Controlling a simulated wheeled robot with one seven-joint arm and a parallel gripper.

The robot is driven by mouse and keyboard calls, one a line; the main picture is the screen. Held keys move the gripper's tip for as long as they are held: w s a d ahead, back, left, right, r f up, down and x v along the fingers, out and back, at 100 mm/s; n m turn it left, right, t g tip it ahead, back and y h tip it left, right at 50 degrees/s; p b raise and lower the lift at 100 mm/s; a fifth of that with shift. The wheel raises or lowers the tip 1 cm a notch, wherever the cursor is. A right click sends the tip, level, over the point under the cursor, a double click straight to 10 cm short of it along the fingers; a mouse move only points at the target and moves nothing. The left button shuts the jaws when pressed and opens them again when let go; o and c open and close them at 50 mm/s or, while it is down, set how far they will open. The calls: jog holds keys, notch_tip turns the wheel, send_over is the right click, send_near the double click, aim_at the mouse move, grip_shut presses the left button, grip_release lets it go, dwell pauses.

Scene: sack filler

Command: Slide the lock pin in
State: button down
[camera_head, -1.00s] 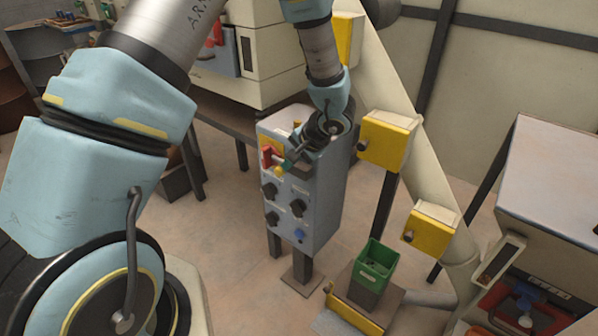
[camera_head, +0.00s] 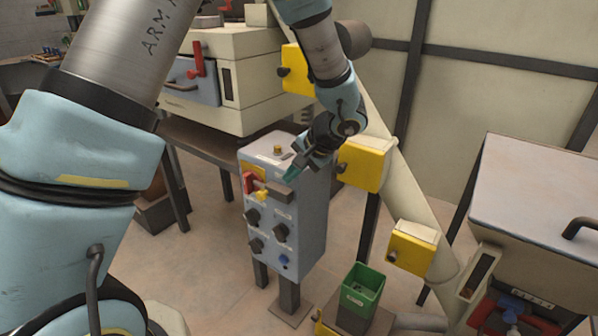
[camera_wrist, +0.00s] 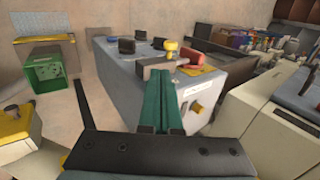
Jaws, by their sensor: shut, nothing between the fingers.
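A grey control box (camera_head: 285,225) on legs stands mid-view. On its face are a red handle (camera_head: 249,183) and a yellow knob (camera_head: 263,196), which I take as the lock pin, beside a grey-brown block (camera_head: 278,192). In the wrist view the yellow pin (camera_wrist: 171,47) stands up just beyond the block (camera_wrist: 154,72), with the red handle (camera_wrist: 196,69) to its right. How deep the pin sits I cannot tell. My gripper (camera_head: 291,174), with teal fingers, is shut and empty at the block's upper right; in the wrist view its fingertips (camera_wrist: 162,76) are close to the block. Contact is unclear.
Black knobs (camera_head: 280,232) and a blue knob (camera_head: 284,261) sit lower on the box. Yellow boxes (camera_head: 364,163) on a slanted pipe stand close right of my wrist. A green bin (camera_head: 363,286) stands low right. A cream machine (camera_head: 260,60) is behind left.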

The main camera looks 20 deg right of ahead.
jog(key=shift+v, duration=1.9)
